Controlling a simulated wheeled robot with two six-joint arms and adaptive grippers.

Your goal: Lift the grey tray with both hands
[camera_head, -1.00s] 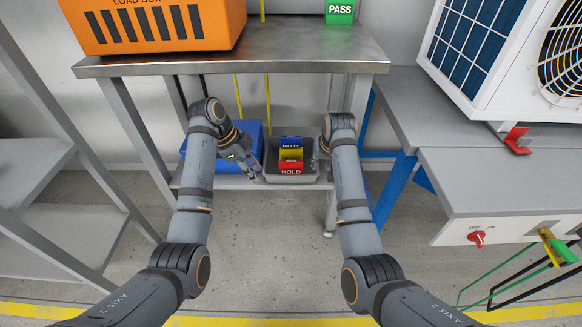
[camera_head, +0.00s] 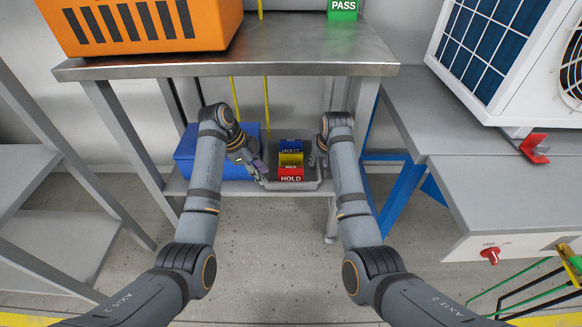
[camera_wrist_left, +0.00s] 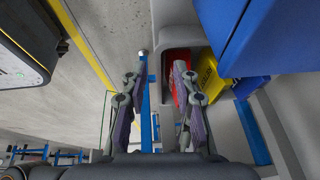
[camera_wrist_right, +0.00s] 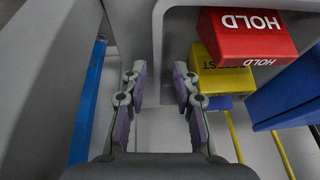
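The grey tray (camera_head: 312,185) sits on the lower shelf under the metal bench. It holds a red HOLD block (camera_head: 291,178), a yellow block (camera_head: 291,160) and a blue block (camera_head: 291,147). My left gripper (camera_head: 264,173) is at the tray's left side; in the left wrist view its open fingers (camera_wrist_left: 162,72) appear on either side of the tray's side wall (camera_wrist_left: 172,38). My right gripper is mostly hidden by its arm in the head view. In the right wrist view its open fingers (camera_wrist_right: 160,72) appear around the opposite wall (camera_wrist_right: 148,30). I cannot tell whether any finger touches.
A blue bin (camera_head: 190,160) stands close left of the tray on the shelf (camera_head: 235,188). Bench legs and a blue frame (camera_head: 398,200) stand to the right. Floor in front is clear.

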